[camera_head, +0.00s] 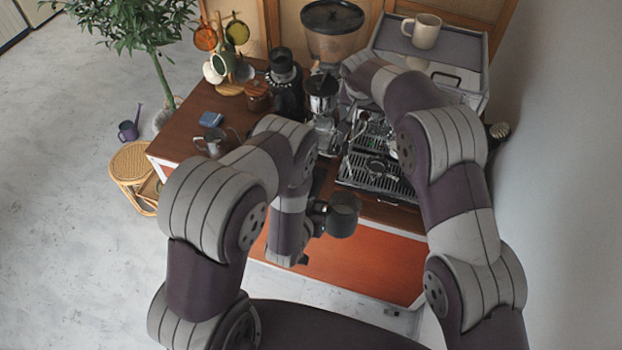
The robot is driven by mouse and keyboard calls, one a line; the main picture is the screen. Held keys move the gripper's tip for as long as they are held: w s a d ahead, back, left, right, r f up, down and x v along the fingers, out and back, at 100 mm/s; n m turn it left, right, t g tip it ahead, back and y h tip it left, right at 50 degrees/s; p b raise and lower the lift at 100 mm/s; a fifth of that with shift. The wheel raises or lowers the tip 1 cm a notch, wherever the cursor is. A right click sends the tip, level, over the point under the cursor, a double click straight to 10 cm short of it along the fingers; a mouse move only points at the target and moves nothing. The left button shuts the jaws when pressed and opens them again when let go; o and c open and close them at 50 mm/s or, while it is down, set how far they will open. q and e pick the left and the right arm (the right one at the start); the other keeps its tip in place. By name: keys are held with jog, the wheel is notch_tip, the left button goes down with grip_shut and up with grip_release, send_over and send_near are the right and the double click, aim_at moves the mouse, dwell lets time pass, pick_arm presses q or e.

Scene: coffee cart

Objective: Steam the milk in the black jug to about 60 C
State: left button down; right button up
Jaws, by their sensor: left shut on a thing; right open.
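The black jug (343,213) is at the front of the cart, held in front of the espresso machine's drip tray and apart from it. My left gripper (318,216) is shut on the jug at its left side. The jug looks upright; I cannot see the milk inside it. The espresso machine (470,77) stands at the back right, partly hidden by my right arm. Its slotted drip tray (372,177) shows below. I cannot make out the steam wand clearly. My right arm reaches over the machine, and its gripper is hidden behind the arm.
A coffee grinder (333,48) and a dark canister-like device (285,82) stand left of the machine. A metal jug (212,143) and blue cloth (211,119) lie on the left counter. A mug (426,31) sits on the machine.

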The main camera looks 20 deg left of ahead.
pick_arm(q)
notch_tip(320, 180, down, 7)
jog(key=s+n+g+y, duration=0.1)
jog(key=n+g+y, duration=0.1)
jog(key=g, duration=0.1)
jog(key=shift+w+f, duration=1.5)
jog(key=shift+w, duration=2.15)
jog(key=w+r, duration=0.7)
jog(key=w, duration=0.1)
jog(key=shift+w+a+r, duration=0.3)
jog(key=shift+a+r, duration=0.1)
jog(key=shift+a, duration=0.05)
